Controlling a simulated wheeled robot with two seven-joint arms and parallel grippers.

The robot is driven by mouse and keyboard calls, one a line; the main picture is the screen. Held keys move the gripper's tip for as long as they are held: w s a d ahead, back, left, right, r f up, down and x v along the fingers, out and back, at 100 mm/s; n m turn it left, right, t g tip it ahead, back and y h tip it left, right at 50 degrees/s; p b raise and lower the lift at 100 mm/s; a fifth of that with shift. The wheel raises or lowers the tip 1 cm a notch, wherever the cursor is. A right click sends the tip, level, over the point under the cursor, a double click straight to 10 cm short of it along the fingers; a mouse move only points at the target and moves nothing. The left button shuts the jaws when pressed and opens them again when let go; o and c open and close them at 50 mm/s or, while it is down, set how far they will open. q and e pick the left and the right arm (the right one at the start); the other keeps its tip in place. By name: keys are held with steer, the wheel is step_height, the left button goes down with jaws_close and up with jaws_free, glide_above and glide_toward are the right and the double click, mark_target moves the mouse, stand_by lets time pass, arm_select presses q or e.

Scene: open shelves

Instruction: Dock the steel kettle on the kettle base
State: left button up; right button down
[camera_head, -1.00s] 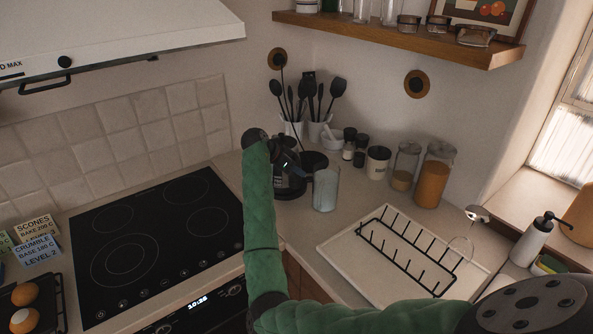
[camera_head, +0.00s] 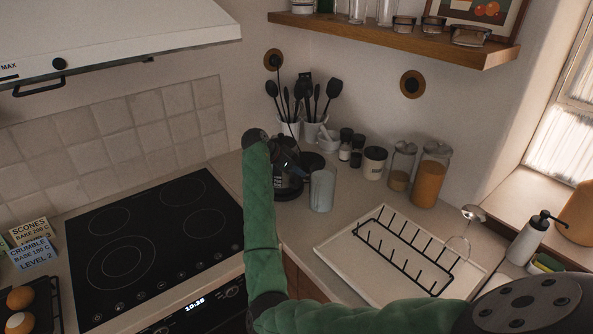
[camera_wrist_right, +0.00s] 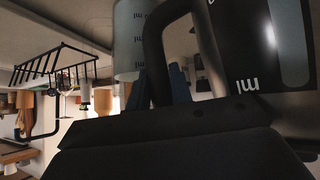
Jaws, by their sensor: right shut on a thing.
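The steel kettle (camera_head: 288,181) looks dark and shiny in the head view, upright at the counter's back corner, partly hidden by my right arm. In the right wrist view its dark body (camera_wrist_right: 240,45) with a level window fills the upper right. My right gripper (camera_wrist_right: 158,88) is shut on the kettle's black handle, a blue finger on either side. A dark round shape (camera_head: 313,160) just right of and behind the kettle may be the kettle base. It is partly hidden, and I cannot tell whether the kettle touches it. My left gripper is out of view.
A pale grey jug (camera_head: 322,190) stands close to the kettle's right. Behind are utensil pots (camera_head: 289,128), a mortar (camera_head: 328,139) and small jars. Tall glass jars (camera_head: 430,176) and a dish rack (camera_head: 405,253) are further right. The black hob (camera_head: 150,235) lies left.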

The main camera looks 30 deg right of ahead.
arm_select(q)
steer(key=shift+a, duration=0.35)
arm_select(e)
steer(key=shift+r, duration=0.1)
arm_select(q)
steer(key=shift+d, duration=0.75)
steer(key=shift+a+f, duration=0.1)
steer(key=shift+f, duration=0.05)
arm_select(e)
steer(key=shift+f, duration=0.2)
arm_select(q)
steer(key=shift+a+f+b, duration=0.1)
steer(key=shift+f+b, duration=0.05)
steer(key=shift+b, duration=0.2)
arm_select(e)
steer(key=shift+f, duration=0.3)
